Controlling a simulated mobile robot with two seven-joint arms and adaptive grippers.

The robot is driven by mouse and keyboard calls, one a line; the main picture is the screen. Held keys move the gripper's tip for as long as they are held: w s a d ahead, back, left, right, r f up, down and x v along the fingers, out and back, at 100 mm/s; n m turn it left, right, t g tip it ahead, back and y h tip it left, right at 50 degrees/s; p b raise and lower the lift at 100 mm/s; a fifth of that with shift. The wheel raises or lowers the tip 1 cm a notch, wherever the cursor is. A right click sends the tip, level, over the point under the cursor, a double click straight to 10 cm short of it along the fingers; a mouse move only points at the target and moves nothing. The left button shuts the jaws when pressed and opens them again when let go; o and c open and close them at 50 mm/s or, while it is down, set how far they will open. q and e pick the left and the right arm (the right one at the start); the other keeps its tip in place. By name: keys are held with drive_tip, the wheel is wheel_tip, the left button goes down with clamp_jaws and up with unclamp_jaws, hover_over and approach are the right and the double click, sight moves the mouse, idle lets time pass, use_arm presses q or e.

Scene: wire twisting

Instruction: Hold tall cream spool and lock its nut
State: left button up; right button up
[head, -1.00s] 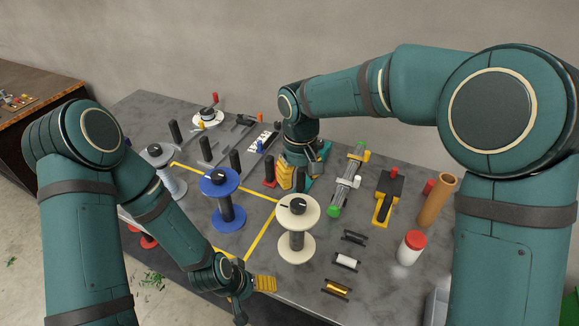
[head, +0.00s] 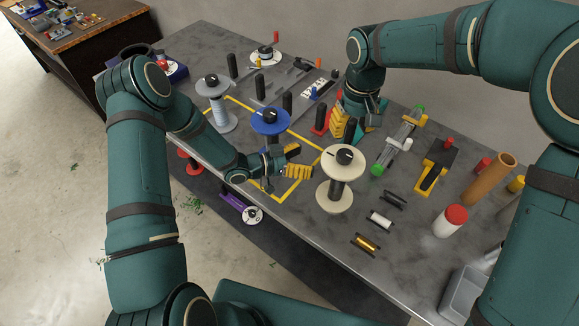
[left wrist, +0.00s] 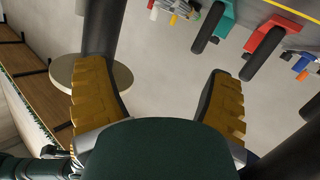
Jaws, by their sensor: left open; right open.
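The tall cream spool (head: 334,199) stands upright near the table's front edge, with a dark core and a black nut (head: 344,156) on its top flange. My left gripper (head: 306,160) is open and empty just left of the spool, its yellow fingers pointing toward it. In the left wrist view a cream flange (left wrist: 62,72) and a dark post show behind the left finger, beside the gap rather than clearly in it. My right gripper (head: 346,126) is open behind the spool, near the black-handled tools. Its far finger is partly hidden.
A blue spool (head: 270,121) stands just behind my left gripper, and a grey spool (head: 213,87) farther left. Small bobbins (head: 380,219) lie right of the cream spool. A white red-capped bottle (head: 450,221) and a brown tube (head: 488,178) stand farther right.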

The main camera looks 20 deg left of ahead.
sight(340, 173)
use_arm(q)
drive_tip(key=s+a+m+g+h, duration=0.3)
drive_tip(key=s+m+g+h, duration=0.1)
drive_tip(key=m+g, duration=0.25)
drive_tip(key=shift+m+t, duration=0.35)
drive_tip(key=d, duration=0.4)
drive_tip(key=w+d, duration=0.1)
drive_tip(key=d, duration=0.8)
drive_tip(key=shift+w+d+r, duration=0.3)
drive_tip(key=shift+w+d, duration=0.1)
drive_tip(key=shift+c, duration=0.3)
